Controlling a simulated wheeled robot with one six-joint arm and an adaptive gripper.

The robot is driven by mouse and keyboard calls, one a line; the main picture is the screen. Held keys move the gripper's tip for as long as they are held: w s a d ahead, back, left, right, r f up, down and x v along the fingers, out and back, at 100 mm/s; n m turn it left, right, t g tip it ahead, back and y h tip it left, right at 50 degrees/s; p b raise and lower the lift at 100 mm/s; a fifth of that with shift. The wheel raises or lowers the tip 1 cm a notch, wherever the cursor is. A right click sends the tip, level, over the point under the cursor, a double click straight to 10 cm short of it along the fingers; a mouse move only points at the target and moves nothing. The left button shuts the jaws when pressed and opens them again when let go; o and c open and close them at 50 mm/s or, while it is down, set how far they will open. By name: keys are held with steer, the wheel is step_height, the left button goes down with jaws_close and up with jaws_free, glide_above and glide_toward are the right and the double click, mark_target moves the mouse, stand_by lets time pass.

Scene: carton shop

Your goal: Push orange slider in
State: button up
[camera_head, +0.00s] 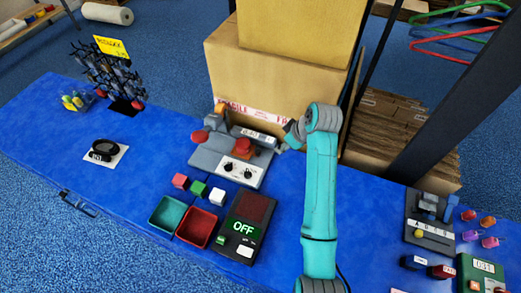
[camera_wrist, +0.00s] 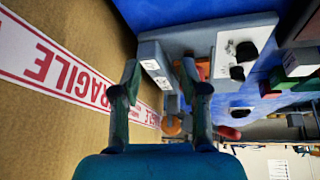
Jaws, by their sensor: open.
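A grey control panel (camera_head: 208,158) stands on the blue table. A small orange part (camera_head: 219,110), which looks like the orange slider, sits at its back left. In the wrist view an orange part (camera_wrist: 172,126) shows beyond and between my fingertips, partly hidden by the right finger. My gripper (camera_head: 287,137) is at the panel's right side, beside its back edge, and the head view shows little of its fingers. In the wrist view my gripper (camera_wrist: 159,72) is open with nothing held, its fingers apart from the orange part.
A red button (camera_head: 243,147), a red knob (camera_head: 199,136) and black dials (camera_head: 228,167) are on the panel. Cardboard boxes (camera_head: 270,80) stand close behind it. Small blocks (camera_head: 199,188), trays (camera_head: 167,213) and an "OFF" device (camera_head: 243,227) lie in front.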

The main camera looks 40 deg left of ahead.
mark_target(257, 151)
steer(key=s+a+r+n+g+h, duration=0.1)
steer(key=s+a+r+n+g, duration=0.1)
steer(key=s+a+r+n, duration=0.15)
steer(key=shift+m, duration=0.35)
steer(key=x, duration=1)
steer(key=shift+w+a, duration=0.3)
jaws_close()
